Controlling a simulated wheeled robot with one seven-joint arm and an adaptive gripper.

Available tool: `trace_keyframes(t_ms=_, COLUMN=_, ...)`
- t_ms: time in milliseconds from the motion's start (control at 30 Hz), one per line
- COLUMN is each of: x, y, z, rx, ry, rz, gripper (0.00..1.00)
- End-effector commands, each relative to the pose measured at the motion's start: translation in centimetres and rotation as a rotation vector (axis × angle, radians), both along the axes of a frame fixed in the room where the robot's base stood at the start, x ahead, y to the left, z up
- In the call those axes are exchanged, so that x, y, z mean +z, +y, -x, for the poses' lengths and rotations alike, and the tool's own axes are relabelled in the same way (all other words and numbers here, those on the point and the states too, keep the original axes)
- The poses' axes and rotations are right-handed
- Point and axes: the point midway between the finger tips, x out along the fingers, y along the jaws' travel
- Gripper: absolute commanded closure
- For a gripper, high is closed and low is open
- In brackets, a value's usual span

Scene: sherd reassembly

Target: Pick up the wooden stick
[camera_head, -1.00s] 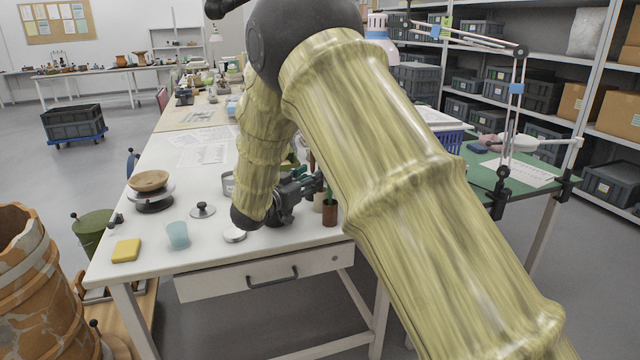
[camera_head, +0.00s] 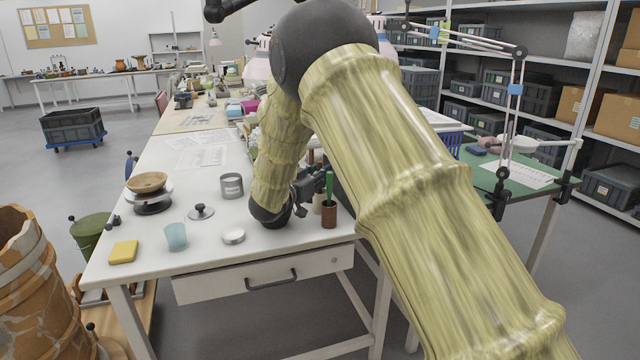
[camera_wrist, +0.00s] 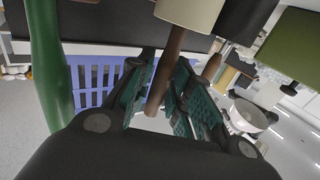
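The wooden stick (camera_wrist: 167,72) is brown and shows in the wrist view. It runs from a cream holder (camera_wrist: 190,12) down between my gripper's fingers. My gripper (camera_wrist: 163,80) has teal pads, one on each side of the stick. A gap shows between the stick and the left pad; the right pad is close, and I cannot tell if it touches. In the head view my gripper (camera_head: 318,187) is beside the cream holder (camera_head: 317,203), partly hidden by my arm. The stick is not clear there.
A brown cup (camera_head: 329,217) holding a green-handled tool (camera_head: 330,184) stands close to my gripper. A grey can (camera_head: 231,186), a white round lid (camera_head: 233,236), a blue cup (camera_head: 176,237) and a yellow sponge (camera_head: 123,251) stand on the white table (camera_head: 190,207).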

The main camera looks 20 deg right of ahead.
Motion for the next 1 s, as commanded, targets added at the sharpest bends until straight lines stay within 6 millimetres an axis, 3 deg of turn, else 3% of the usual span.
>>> trace_keyframes(t_ms=67, x=0.0, y=0.0, z=0.0, rx=0.000, ry=0.000, rz=0.000, gripper=0.99)
trace_keyframes(t_ms=467, x=0.4, y=0.0, z=0.0, rx=0.000, ry=-0.001, rz=-0.001, gripper=1.00)
trace_keyframes(t_ms=1000, x=8.6, y=0.0, z=0.0, rx=0.001, ry=-0.002, rz=0.000, gripper=1.00)
